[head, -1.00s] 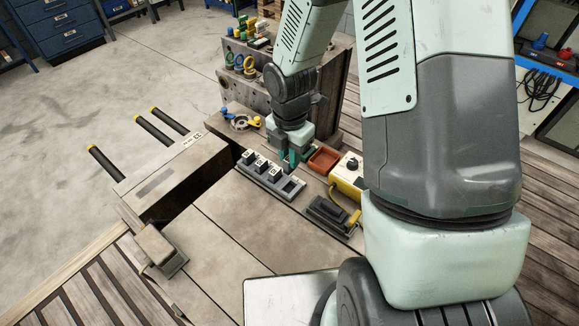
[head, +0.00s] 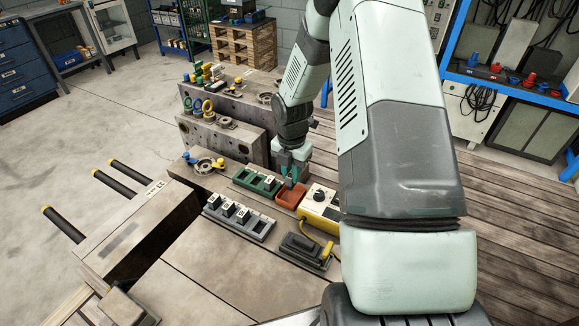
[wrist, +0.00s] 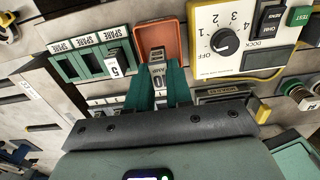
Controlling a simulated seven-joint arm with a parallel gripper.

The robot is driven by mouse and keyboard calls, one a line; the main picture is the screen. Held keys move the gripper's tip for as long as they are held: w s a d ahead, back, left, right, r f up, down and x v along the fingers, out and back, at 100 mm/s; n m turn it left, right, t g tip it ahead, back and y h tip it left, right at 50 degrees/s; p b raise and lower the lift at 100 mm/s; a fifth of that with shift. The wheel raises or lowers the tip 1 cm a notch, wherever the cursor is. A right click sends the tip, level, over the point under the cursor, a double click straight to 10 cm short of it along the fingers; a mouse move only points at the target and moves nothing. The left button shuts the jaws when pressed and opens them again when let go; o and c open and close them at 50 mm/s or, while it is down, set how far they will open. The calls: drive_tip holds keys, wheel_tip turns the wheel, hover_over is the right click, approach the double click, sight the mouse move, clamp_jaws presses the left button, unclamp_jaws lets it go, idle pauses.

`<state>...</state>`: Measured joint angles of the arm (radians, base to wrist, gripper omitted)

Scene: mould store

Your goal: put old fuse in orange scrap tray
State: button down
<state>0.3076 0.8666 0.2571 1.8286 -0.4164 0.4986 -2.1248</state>
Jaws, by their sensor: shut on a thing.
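My gripper (head: 291,181) is shut on the old fuse, with green fingers on both sides of it. The fuse (wrist: 157,82) is a pale block with a dark number label, seen upside down in the wrist view. The orange scrap tray (head: 287,202) is a small open box. In the head view the fingertips are at the tray and the fuse is hidden. In the wrist view the fuse overlaps the near part of the tray (wrist: 171,36); I cannot tell its height above the floor of the tray, which looks empty where visible.
A green spare rack (wrist: 66,68) with one fuse seated stands left of the tray. A yellow-edged control box (head: 314,211) with a dial stands close on the right. A grey fuse holder (head: 264,230) is in front, its right slot empty. Metal blocks stand behind.

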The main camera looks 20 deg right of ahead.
sight(291, 184)
drive_tip(key=shift+f, duration=2.4)
drive_tip(key=c, duration=0.6)
unclamp_jaws()
drive_tip(key=shift+r, duration=4)
